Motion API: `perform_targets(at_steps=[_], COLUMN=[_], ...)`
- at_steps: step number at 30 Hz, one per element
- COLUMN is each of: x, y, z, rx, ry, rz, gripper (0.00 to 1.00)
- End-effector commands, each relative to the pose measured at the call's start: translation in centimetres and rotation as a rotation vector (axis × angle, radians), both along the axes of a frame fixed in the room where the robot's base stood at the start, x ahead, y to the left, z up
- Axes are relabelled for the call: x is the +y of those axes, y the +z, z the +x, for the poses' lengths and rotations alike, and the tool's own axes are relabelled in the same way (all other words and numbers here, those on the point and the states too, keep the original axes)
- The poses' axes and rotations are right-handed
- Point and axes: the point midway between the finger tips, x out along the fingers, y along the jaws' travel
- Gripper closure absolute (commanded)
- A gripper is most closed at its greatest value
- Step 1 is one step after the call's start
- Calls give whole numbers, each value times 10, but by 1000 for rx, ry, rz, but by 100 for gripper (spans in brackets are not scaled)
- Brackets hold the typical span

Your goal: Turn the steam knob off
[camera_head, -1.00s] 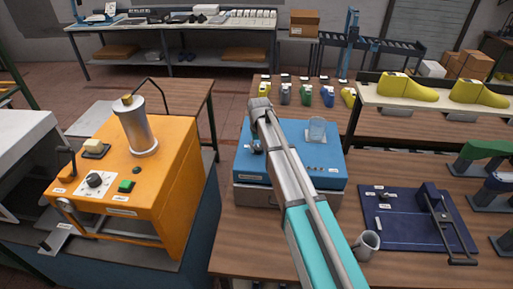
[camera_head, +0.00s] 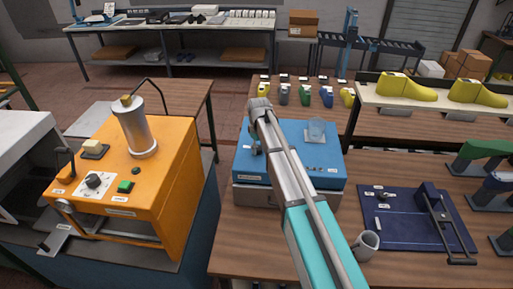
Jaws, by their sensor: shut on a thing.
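My arm reaches over a blue box-shaped machine (camera_head: 222,160) on the wooden table. The arm's end is at the box's back left, and my gripper (camera_head: 256,148) shows only in part there, low over the blue top. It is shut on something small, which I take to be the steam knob. The knob itself is hidden by the gripper and arm, so its angle cannot be read.
An orange machine (camera_head: 165,185) with a black dial (camera_head: 94,181), a green button (camera_head: 125,186) and a metal cylinder (camera_head: 138,130) stands at left. A grey mug (camera_head: 366,245) and a navy fixture board (camera_head: 400,225) are at right. Yellow shoe lasts (camera_head: 408,88) stand on a shelf behind.

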Motion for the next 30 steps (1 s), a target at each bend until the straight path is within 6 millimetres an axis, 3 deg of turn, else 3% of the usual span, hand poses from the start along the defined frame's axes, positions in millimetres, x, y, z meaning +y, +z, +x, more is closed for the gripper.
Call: perform_targets(at_steps=[8,9,14,30], x=[1,1,1,0], y=[0,0,0,0], z=[2,2,2,0], rx=[-5,-5,-3,-1], ry=[1,1,0,-1], rz=[3,3,2,1], gripper=[91,38,9,9])
